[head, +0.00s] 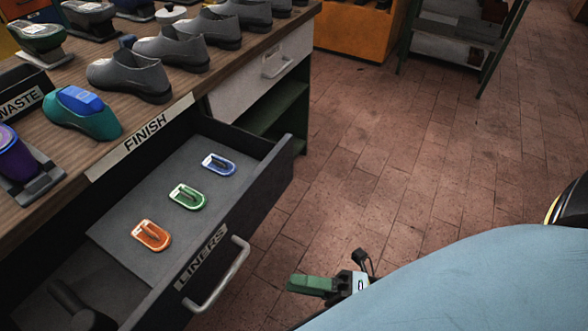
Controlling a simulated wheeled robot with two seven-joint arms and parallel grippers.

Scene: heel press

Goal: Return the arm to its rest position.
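My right gripper (312,286) shows at the bottom centre, in front of the open drawer and apart from its handle. Its green finger part points left. I see it from above as one green block, so I cannot tell whether it is open or shut, and nothing clearly shows in it. Most of the arm behind it is hidden by a large light blue surface that is probably my own body. My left gripper is not in view.
The drawer marked LINERS (265,190) stands open, holding orange (151,236), green (187,197) and blue (218,165) pieces. A handle (222,280) juts from its front. Several grey shoes (130,78) and a teal-and-blue item (82,112) stand on the bench. Tiled floor at right is clear.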

